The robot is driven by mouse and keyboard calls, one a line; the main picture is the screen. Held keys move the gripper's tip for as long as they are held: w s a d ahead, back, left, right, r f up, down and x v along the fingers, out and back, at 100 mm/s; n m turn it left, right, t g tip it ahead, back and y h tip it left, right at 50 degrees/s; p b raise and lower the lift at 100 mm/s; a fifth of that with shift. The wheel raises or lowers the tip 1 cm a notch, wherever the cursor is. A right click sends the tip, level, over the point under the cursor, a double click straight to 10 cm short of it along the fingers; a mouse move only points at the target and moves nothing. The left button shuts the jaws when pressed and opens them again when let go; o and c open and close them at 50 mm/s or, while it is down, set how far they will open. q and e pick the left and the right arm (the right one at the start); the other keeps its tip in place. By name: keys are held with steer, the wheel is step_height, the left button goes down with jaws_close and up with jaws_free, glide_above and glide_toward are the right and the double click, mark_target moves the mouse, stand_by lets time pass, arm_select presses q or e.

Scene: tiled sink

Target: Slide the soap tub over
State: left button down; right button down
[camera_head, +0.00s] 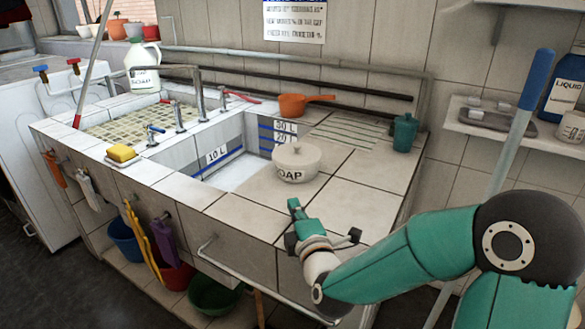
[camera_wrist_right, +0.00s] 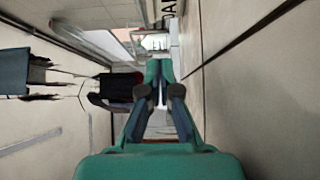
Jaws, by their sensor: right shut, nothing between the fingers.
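The soap tub (camera_head: 297,162) is a round cream pot with a knobbed lid and dark letters reading "OAP" on its front. It stands upright on the tiled counter (camera_head: 349,205), beside the right edge of the sink basin. My right gripper (camera_head: 293,203) is over the front part of the counter, nearer to me than the tub and apart from it. In the right wrist view the right gripper (camera_wrist_right: 160,68) has its fingertips together with nothing between them. A bit of the tub's lettering (camera_wrist_right: 168,8) shows at the top edge there. My left gripper is in neither view.
An orange pan (camera_head: 303,103) lies behind the tub, and a teal cup (camera_head: 405,132) stands at the back right. A yellow sponge (camera_head: 122,153) sits on the left ledge. The open basin (camera_head: 225,170) lies left of the tub. The counter right of the tub is clear.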

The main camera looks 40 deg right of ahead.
glide_toward(289, 171)
steer(key=w, duration=0.1)
steer(key=w+a, duration=0.1)
steer(key=w, duration=0.2)
steer(key=shift+w+a, duration=0.2)
steer(key=shift+a, duration=0.05)
steer(key=shift+w+d, duration=0.25)
steer(key=shift+d, duration=0.35)
steer(key=shift+w+d, duration=0.2)
steer(key=shift+d, duration=0.4)
steer(key=shift+w+d, duration=0.3)
steer(key=shift+d, duration=0.35)
